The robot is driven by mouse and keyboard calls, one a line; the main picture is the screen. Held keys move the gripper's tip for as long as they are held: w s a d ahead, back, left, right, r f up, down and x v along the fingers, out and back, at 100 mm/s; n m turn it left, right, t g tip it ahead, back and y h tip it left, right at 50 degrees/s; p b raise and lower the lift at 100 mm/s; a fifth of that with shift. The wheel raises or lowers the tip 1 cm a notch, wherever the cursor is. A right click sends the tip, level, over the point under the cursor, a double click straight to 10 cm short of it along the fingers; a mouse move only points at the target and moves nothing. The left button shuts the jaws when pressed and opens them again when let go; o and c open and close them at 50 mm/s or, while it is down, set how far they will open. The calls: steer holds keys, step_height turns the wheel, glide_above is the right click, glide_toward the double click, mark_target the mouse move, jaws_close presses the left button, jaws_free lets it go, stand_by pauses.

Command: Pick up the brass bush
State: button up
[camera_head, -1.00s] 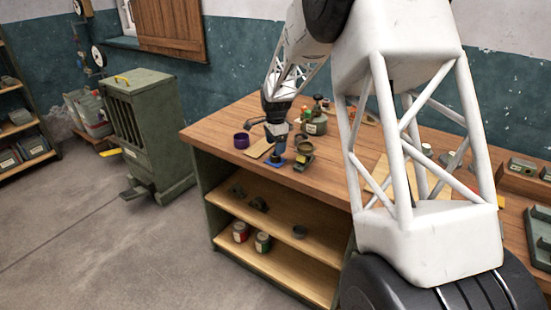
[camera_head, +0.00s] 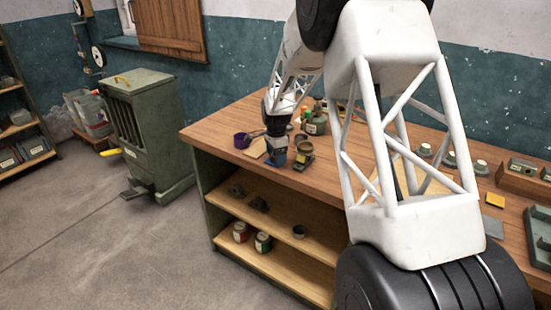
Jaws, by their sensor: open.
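My gripper (camera_head: 277,160) is at the end of the white lattice arm, pointing down, low over the left part of the wooden bench. It is open. Blue shows at its lower end; I cannot tell whether this is fingertip or a thing on the bench. Just right of it is a small brownish-yellow round piece (camera_head: 304,147), which may be the brass bush; it is too small to be sure. A dark block-like piece (camera_head: 303,162) is close in front of it. What lies between the fingers is hidden.
A purple ring-shaped cup (camera_head: 241,140) stands left of my gripper. A yellow square (camera_head: 495,200) and a grey plate (camera_head: 493,226) lie at the right. My arm hides the bench's middle.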

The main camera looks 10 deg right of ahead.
steer(key=c, duration=1.2)
steer(key=shift+r, duration=0.15)
step_height(320, 180, up, 10)
steer(key=shift+f, duration=0.15)
steer(key=shift+f, duration=0.85)
stand_by(0.4)
steer(key=shift+f, duration=1.05)
steer(key=shift+f, duration=0.1)
